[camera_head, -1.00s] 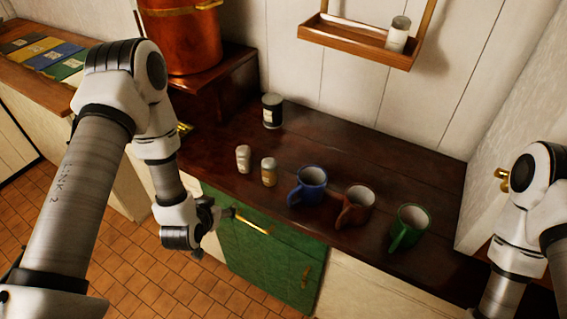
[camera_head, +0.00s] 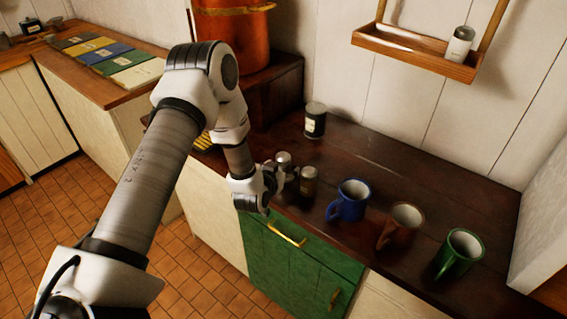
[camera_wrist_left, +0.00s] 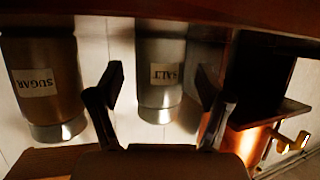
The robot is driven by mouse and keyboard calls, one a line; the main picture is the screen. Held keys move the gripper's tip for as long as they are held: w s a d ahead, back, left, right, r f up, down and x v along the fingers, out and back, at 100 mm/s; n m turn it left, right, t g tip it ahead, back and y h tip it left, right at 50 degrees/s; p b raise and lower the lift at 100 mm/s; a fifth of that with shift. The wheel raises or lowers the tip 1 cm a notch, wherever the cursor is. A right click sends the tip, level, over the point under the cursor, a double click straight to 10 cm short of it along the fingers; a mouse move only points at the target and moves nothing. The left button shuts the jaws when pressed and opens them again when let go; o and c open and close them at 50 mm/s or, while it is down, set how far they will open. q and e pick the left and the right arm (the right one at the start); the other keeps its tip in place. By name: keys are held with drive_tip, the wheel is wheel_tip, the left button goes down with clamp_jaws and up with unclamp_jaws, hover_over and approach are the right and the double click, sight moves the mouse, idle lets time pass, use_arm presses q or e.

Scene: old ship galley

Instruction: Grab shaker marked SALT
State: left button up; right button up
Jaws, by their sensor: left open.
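The SALT shaker (camera_wrist_left: 160,75) is a pale metal cylinder with a SALT label, seen upside down in the left wrist view. It stands between the spread fingers of my open left gripper (camera_wrist_left: 160,88); no firm contact shows. In the head view the salt shaker's silver top (camera_head: 283,158) shows on the dark counter, and my left gripper (camera_head: 274,178) partly covers its body. The SUGAR shaker (camera_wrist_left: 42,80) is browner and stands close beside it, outside the fingers; it also shows in the head view (camera_head: 308,182). My right gripper is out of view.
Blue (camera_head: 349,202), brown (camera_head: 402,226) and green mugs (camera_head: 459,254) stand along the counter (camera_head: 375,160) to the right. A copper pot (camera_head: 232,40) is at the back left. A green drawer front (camera_head: 300,262) lies below.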

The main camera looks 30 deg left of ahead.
use_arm(q)
drive_tip(key=shift+w+a+f, duration=0.15)
drive_tip(key=shift+w+f, duration=0.1)
drive_tip(key=shift+w, duration=0.35)
drive_tip(key=shift+s, duration=0.1)
drive_tip(key=c, duration=1.3)
drive_tip(key=shift+r, duration=0.15)
